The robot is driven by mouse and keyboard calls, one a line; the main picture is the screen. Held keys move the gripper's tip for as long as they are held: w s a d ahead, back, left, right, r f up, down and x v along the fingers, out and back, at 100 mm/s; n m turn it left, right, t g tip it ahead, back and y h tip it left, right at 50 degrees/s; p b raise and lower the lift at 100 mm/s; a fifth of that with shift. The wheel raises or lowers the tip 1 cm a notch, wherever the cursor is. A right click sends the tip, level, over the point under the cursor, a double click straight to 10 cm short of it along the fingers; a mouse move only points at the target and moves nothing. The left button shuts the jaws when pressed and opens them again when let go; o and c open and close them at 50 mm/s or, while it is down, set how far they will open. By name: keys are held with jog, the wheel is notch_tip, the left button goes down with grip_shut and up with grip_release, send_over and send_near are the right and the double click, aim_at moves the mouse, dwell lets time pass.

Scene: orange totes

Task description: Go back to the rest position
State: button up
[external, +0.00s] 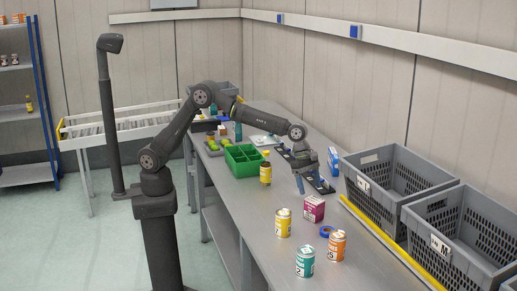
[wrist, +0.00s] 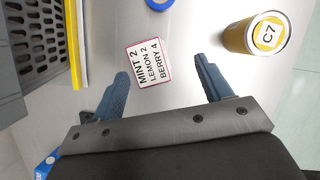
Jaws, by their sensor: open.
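My gripper (external: 303,188) hangs over the grey workbench (external: 237,196), pointing down, with its fingers apart. In the wrist view my gripper (wrist: 161,72) is open, with nothing between its two blue fingers. A magenta box (external: 313,209) stands on the bench close by. In the wrist view the box's white top (wrist: 149,63), reading "MINT 2 LEMON 2 BERRY 4", lies just beyond the fingertips, apart from them. A yellow can (external: 283,223), marked C7 on its lid (wrist: 268,34), stands off to the right in the wrist view.
Grey crates (external: 385,183) (external: 463,236) stand along the bench's right side behind a yellow strip (external: 391,243). A teal can (external: 305,262), an orange can (external: 337,246) and a blue ring (external: 327,231) are nearer. A yellow bottle (external: 265,173) and a green divided tray (external: 243,166) stand behind.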

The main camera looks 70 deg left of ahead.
jog(key=s+a+m+g, duration=0.1)
jog(key=s+a, duration=0.4)
jog(key=s, duration=0.3)
jog(key=s+a+m, duration=0.2)
jog(key=s+a, duration=0.2)
jog(key=s, duration=0.4)
jog(key=s+a+m+g, duration=0.1)
jog(key=s+a, duration=0.4)
jog(key=s, duration=0.3)
jog(key=w+a+f, duration=0.4)
jog(key=w+f, duration=0.2)
jog(key=w, duration=0.3)
jog(key=shift+d, duration=0.1)
dwell(0.4)
